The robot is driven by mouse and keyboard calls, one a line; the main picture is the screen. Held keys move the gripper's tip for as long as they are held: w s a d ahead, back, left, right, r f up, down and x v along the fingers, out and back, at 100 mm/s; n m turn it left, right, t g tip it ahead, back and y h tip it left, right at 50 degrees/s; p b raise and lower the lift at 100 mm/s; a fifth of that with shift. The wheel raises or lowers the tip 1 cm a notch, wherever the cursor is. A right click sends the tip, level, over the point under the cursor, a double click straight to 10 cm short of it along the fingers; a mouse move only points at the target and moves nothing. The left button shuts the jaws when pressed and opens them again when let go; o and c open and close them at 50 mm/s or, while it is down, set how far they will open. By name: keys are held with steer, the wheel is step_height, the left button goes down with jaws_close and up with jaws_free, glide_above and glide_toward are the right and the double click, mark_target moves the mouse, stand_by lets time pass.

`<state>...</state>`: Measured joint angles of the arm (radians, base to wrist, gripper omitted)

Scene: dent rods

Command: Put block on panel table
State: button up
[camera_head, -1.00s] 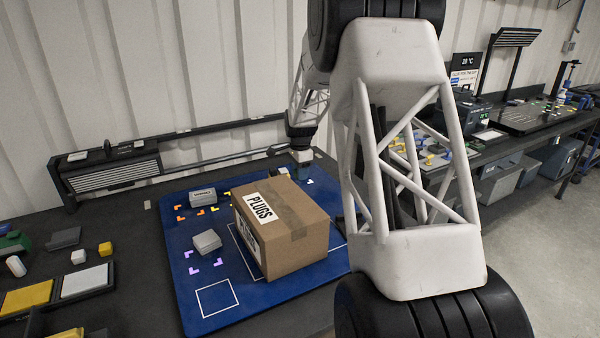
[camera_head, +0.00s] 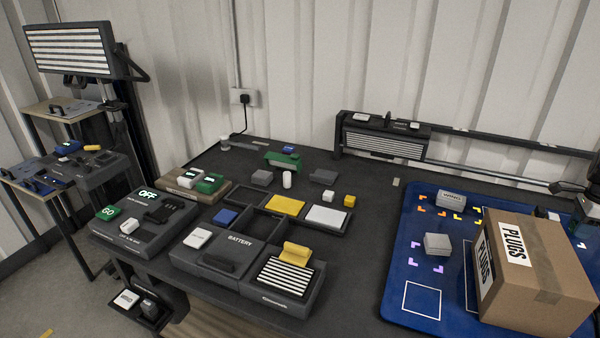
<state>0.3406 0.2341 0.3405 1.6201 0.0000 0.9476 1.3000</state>
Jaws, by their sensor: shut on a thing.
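My gripper (camera_head: 590,212) is only partly in view at the far right edge, above the back of the blue panel (camera_head: 402,285) and behind the cardboard box. It is shut; the thing in its jaws is cut off or too small to make out. A grey block (camera_head: 437,244) lies on the blue panel between purple corner marks. Another grey block (camera_head: 451,200) sits farther back between orange and yellow marks. Which surface is the panel table is not clear from this view.
The cardboard box marked PLUGS (camera_head: 535,285) covers much of the blue panel. A battery unit (camera_head: 232,255), yellow tray pad (camera_head: 285,205) and small loose blocks crowd the dark bench. A side table (camera_head: 85,165) stands at the left. Bare bench (camera_head: 365,240) lies beside the panel.

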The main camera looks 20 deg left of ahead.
step_height(320, 180, up, 4)
steer(key=shift+r, duration=0.1)
steer(key=w+a+n, duration=0.2)
steer(key=a+n, duration=0.4)
steer(key=a, duration=1.7)
steer(key=w+a+n, duration=0.1)
steer(key=a+n, duration=0.5)
steer(key=a, duration=1.7)
steer(key=s+a+n, duration=0.2)
steer(key=s+a, duration=0.2)
steer(key=a, duration=0.5)
steer(key=s+a+n, duration=0.3)
steer(key=a, duration=0.6)
steer(key=s+a+n, duration=0.2)
steer(key=s+a, duration=0.2)
steer(key=a, duration=0.6)
steer(key=f, duration=1.1)
steer(key=shift+d+f, duration=0.2)
steer(key=shift+f, duration=0.3)
steer(key=shift+w+a+f, duration=0.25)
steer(key=shift+w+a, duration=1.15)
steer(key=shift+w, duration=0.85)
steer(key=shift+w+a+f, duration=0.2)
steer(key=shift+w+a, duration=1.2)
steer(key=shift+w, duration=0.85)
steer(key=shift+w+a+f, duration=0.25)
steer(key=shift+w+a, duration=1.15)
steer(key=shift+w, duration=0.85)
